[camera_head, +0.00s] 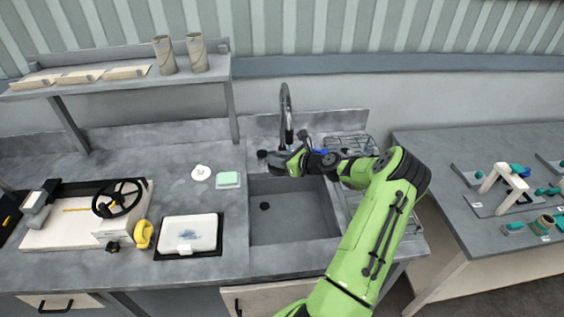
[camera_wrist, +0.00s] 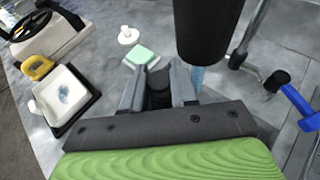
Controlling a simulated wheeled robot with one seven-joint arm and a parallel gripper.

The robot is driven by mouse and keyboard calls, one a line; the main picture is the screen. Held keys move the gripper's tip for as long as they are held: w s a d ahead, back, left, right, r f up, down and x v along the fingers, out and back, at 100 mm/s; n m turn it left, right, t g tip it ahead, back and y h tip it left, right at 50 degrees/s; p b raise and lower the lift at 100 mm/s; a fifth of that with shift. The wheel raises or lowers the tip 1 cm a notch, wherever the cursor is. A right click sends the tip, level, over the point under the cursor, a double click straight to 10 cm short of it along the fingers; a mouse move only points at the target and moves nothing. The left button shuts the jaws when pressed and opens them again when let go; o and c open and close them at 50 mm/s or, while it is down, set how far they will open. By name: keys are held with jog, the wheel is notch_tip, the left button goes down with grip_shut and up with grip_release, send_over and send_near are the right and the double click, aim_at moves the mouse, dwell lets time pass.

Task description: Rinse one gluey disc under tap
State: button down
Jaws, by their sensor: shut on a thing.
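A pale blue streak below the spout looks like running water (camera_wrist: 197,76). My gripper (camera_head: 282,163) is over the back of the sink near the tap. In the wrist view my gripper (camera_wrist: 158,82) is shut on a dark round piece, seemingly the disc (camera_wrist: 158,94), between its grey fingers. The disc is to the left of the streak; whether water touches it, or glue remains on it, I cannot tell.
A green-topped sponge (camera_head: 228,180) and a white round item (camera_head: 201,173) lie left of the sink. A white tray (camera_head: 188,250) stands further left. A wire rack (camera_head: 350,143) and a blue-handled tool (camera_wrist: 300,105) are to the right.

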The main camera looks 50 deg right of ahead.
jog(key=s+a+p, duration=0.1)
jog(key=a, duration=0.5)
jog(key=shift+s, duration=0.25)
jog(key=shift+a+r+p, duration=0.15)
jog(key=shift+p, duration=0.15)
dwell(0.9)
jog(key=s+a+r+p, duration=0.1)
jog(key=a+r+p, duration=0.3)
jog(key=shift+a, duration=0.4)
